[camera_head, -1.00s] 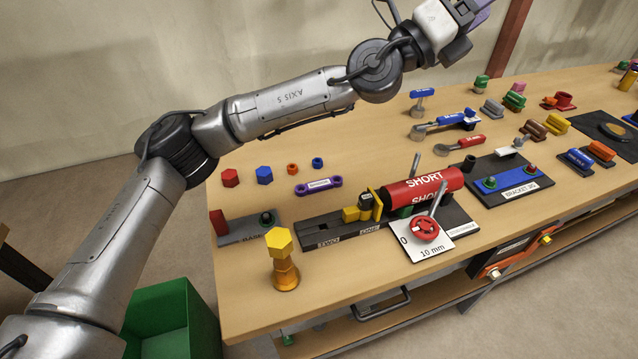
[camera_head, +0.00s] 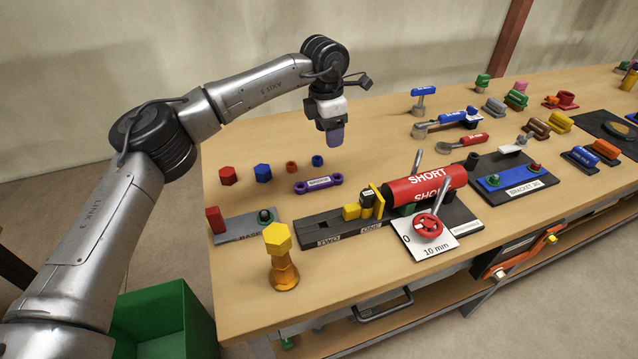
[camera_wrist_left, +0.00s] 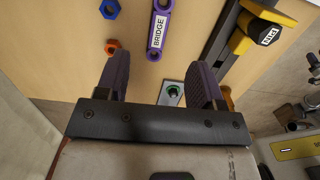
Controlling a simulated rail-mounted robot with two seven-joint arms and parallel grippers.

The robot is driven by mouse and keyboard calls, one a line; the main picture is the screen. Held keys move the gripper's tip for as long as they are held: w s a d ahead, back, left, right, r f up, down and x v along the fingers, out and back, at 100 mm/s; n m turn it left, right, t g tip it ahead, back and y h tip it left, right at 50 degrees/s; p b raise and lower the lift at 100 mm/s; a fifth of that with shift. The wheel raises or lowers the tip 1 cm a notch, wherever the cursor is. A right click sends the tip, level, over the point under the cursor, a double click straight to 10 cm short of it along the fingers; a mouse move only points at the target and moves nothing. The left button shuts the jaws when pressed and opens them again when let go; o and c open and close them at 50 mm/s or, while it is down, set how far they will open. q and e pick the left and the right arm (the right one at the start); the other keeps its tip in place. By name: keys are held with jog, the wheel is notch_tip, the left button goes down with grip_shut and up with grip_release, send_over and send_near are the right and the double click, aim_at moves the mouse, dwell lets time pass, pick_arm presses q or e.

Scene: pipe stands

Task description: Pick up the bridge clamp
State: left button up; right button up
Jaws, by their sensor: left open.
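The bridge clamp (camera_head: 318,184) is a small purple bar with round ends and a white label, lying on the bench. In the left wrist view the bridge clamp (camera_wrist_left: 159,28), labelled BRIDGE, is at the top, beyond the fingertips and roughly in line with the gap between them. My left gripper (camera_head: 331,143) points down above the bench, above the clamp in the picture. In the left wrist view its purple fingers (camera_wrist_left: 160,80) are apart with nothing held between them. My right gripper is not in view.
A blue nut (camera_head: 317,161) and an orange nut (camera_head: 292,167) lie close to the clamp. A black rail fixture (camera_head: 330,232) with yellow blocks stands in front of it, beside a red SHORT cylinder (camera_head: 425,184). A yellow-topped bolt (camera_head: 281,258) stands at the front left.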

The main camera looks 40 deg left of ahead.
pick_arm(q)
jog(key=b, duration=0.3)
send_over(323, 180)
jog(key=shift+g, duration=0.4)
notch_tip(323, 180, down, 7)
jog(key=shift+a+f, duration=0.15)
jog(key=shift+f, duration=0.75)
jog(key=shift+d+f+b, duration=0.2)
jog(key=shift+f+b, duration=1.25)
jog(key=shift+f, duration=1.15)
jog(key=shift+c, duration=0.3)
